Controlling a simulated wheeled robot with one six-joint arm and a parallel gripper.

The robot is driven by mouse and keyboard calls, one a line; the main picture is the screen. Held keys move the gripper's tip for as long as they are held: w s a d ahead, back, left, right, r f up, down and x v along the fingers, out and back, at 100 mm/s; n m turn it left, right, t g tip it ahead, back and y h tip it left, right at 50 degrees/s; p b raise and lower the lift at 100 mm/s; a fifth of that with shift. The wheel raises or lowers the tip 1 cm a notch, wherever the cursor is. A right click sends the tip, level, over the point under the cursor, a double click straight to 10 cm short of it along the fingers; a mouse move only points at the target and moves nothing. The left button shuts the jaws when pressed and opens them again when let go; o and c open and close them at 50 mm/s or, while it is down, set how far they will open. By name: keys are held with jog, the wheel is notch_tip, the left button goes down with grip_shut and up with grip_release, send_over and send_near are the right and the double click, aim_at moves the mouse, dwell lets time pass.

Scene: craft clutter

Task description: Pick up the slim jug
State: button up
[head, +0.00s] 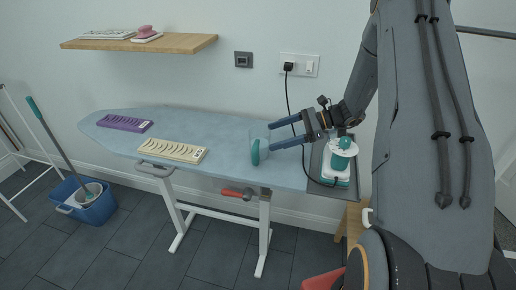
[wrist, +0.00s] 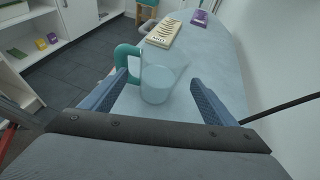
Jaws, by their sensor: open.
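The slim jug (head: 259,143) is a clear, pale vessel with a teal handle, standing upright on the blue ironing board (head: 185,132) near its right end. In the wrist view the jug (wrist: 160,80) stands ahead of my gripper, between the lines of the two blue fingers, with its handle on the left. My gripper (head: 271,135) is open and empty, its fingertips at the jug's right side in the head view. In the wrist view my gripper (wrist: 158,82) has a finger on each side of the jug. I cannot tell whether either finger touches it.
A cream slotted tray (head: 172,150) and a purple one (head: 125,123) lie farther left on the board. A teal and white iron (head: 341,160) stands at the board's right end, with a black cord (head: 290,98) hanging near my gripper. A blue bucket (head: 85,203) is on the floor.

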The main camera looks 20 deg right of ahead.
aim_at(259, 139)
jog(key=p+x, duration=0.2)
jog(key=x, duration=0.5)
jog(key=c, duration=1.4)
jog(key=shift+o, duration=0.2)
jog(key=shift+r, duration=0.3)
